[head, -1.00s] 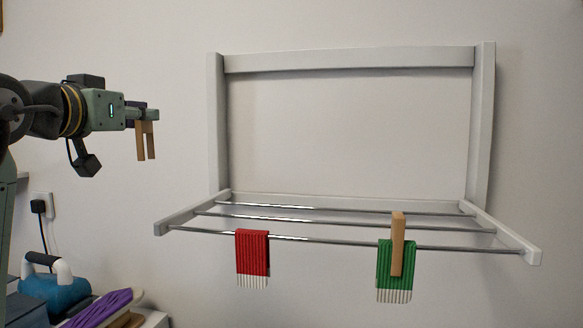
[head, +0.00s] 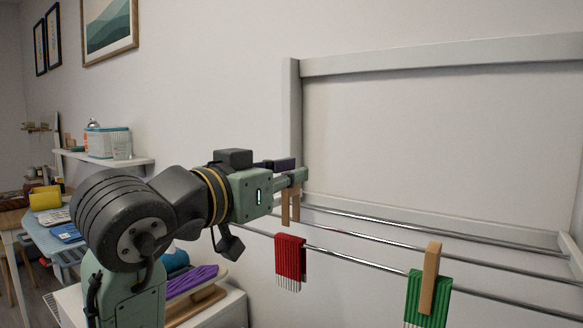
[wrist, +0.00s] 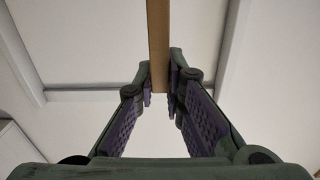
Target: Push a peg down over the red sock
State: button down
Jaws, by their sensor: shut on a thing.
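The red sock (head: 289,257) hangs over the front rod of the drying rack in the head view, with no peg on it. My gripper (head: 293,180) is shut on a wooden peg (head: 291,206), whose two legs point down. The peg is above the red sock in the picture; its exact distance in depth I cannot tell. In the wrist view my gripper (wrist: 160,80) has its fingers on both sides of the wooden peg (wrist: 158,35). The red sock is not in the wrist view.
The white wall rack (head: 291,120) has several metal rods. A green sock (head: 428,301) hangs to the right with a wooden peg (head: 430,278) over it. A white shelf (head: 105,158) with a clear box and a low surface with a purple item (head: 193,281) are at left.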

aim_at(285, 215)
jog(key=shift+s+a+f, duration=0.1)
jog(key=shift+s+f, duration=0.1)
jog(key=shift+f, duration=0.15)
jog(key=shift+f+b, duration=2.1)
jog(key=shift+f, duration=0.5)
jog(key=c, duration=1.6)
grip_release()
